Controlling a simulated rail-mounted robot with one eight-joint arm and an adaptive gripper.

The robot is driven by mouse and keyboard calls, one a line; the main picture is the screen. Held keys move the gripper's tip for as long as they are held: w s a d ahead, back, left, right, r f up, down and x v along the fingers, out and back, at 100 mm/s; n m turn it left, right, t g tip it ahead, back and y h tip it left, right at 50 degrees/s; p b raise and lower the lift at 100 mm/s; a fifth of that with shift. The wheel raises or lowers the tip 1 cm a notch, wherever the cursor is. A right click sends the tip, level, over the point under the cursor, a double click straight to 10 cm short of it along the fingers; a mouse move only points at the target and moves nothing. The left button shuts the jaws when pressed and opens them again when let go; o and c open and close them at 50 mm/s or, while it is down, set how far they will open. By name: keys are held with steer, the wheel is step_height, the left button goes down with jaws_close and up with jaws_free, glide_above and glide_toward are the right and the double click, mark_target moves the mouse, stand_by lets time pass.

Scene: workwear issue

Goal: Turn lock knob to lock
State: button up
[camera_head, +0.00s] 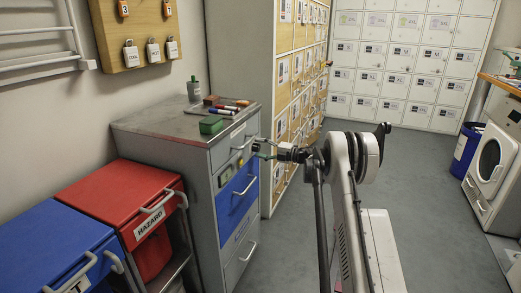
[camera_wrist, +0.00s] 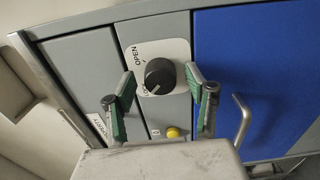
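The lock knob (camera_wrist: 160,76) is a round black knob on a white plate (camera_wrist: 178,50) marked OPEN, with other lettering partly hidden, in the wrist view. It sits on the grey front of the drawer cabinet (camera_head: 190,147), beside a blue panel (camera_wrist: 255,75). My gripper (camera_wrist: 163,90) is open, with its green-padded fingers on either side of and below the knob, apart from it in the picture. A pale line on the knob points to its lower left. In the head view my gripper (camera_head: 262,150) is at the cabinet front and the knob cannot be made out.
A yellow button (camera_wrist: 172,132) is below the knob, and a drawer handle (camera_wrist: 241,122) is to the right. A red hazard bin (camera_head: 115,190) is at left.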

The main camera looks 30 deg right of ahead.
steer(key=v, duration=1.2)
stand_by(0.4)
